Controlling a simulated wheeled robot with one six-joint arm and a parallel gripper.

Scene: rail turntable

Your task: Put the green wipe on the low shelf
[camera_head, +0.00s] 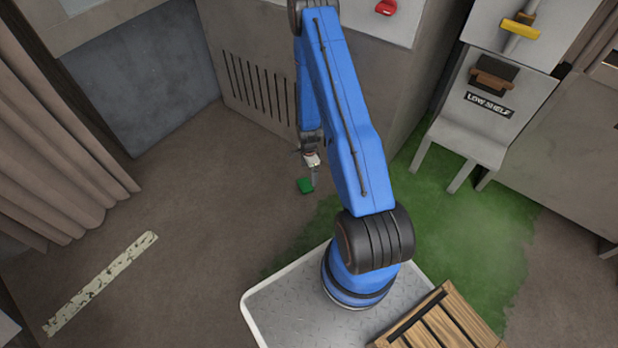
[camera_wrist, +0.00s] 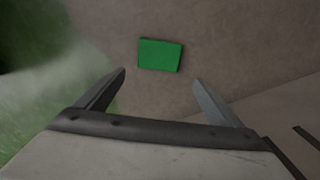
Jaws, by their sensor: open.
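The green wipe (camera_head: 305,186) lies on the brown floor, in front of the slatted grey wall panel. In the wrist view the wipe (camera_wrist: 160,55) is a flat green rectangle beyond and between my fingertips, apart from both. My gripper (camera_head: 313,175) is at the end of my blue arm, close to the wipe in the head view. In the wrist view my gripper (camera_wrist: 160,80) has its two fingers spread wide with nothing between them. The low shelf (camera_head: 466,141) is a pale ledge at the right, under a "LOW SHELF" label (camera_head: 489,104).
A dark brown object (camera_head: 492,75) is above the label. A yellow item (camera_head: 520,28) and a red item (camera_head: 386,7) are higher up. A green patch (camera_head: 460,240) covers the floor at right. A wooden crate (camera_head: 445,322) is at the bottom. The left floor is mostly clear.

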